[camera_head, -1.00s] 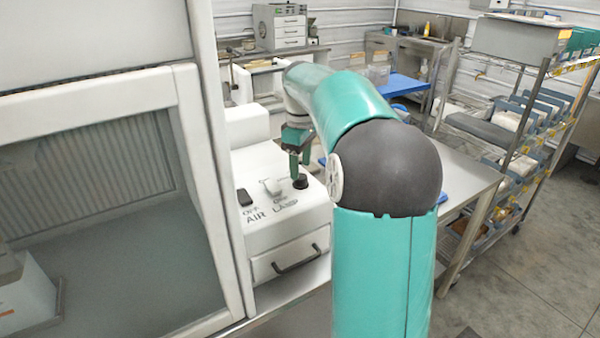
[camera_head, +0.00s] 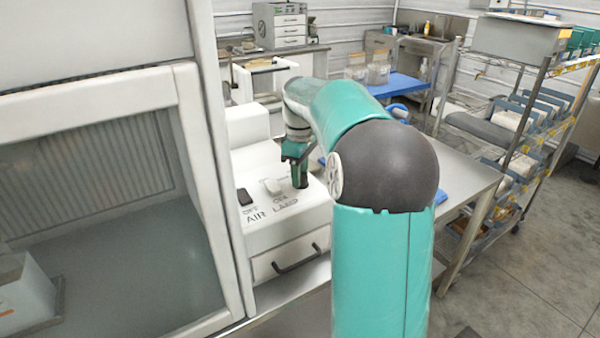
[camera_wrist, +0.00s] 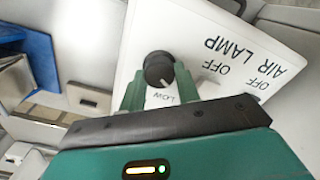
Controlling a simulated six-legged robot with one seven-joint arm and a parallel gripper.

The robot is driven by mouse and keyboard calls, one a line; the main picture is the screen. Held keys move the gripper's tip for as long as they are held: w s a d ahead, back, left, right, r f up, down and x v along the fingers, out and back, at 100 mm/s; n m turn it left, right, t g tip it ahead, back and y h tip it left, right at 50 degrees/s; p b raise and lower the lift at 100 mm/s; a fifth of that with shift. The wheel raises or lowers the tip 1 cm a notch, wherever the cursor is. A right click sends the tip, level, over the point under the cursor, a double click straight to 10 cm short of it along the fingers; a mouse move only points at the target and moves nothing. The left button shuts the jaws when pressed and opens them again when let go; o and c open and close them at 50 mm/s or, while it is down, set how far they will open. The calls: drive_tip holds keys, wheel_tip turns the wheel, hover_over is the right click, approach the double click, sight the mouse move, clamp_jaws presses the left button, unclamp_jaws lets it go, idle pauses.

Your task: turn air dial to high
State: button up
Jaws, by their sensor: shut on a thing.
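The air dial is a round black knob (camera_wrist: 158,68) with a pale pointer mark, on the white top panel of the control box. The word LOW is printed beside it in the wrist view. My gripper (camera_wrist: 157,82) has its green fingers on either side of the knob and is shut on it. In the head view my gripper (camera_head: 299,172) points down onto the panel (camera_head: 262,205), and its fingers hide most of the knob. The setting of the dial cannot be read for certain.
A black switch (camera_head: 244,197) and a white switch (camera_head: 272,186) sit left of the dial, by the AIR and LAMP lettering. A glass-fronted cabinet (camera_head: 180,150) stands close on the left. A steel table (camera_head: 465,180) lies to the right.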

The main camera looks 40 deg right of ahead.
drive_tip(key=m, duration=0.3)
drive_tip(key=shift+m, duration=0.4)
drive_tip(key=m, duration=0.3)
drive_tip(key=shift+m, duration=0.3)
drive_tip(key=m, duration=0.6)
drive_tip(key=shift+d, duration=0.1)
drive_tip(key=m, duration=0.5)
drive_tip(key=shift+r+m, duration=0.1)
drive_tip(key=shift+m, duration=0.3)
drive_tip(key=m, duration=0.4)
drive_tip(key=shift+s+m, duration=0.1)
drive_tip(key=shift+m, duration=0.2)
drive_tip(key=o, duration=1)
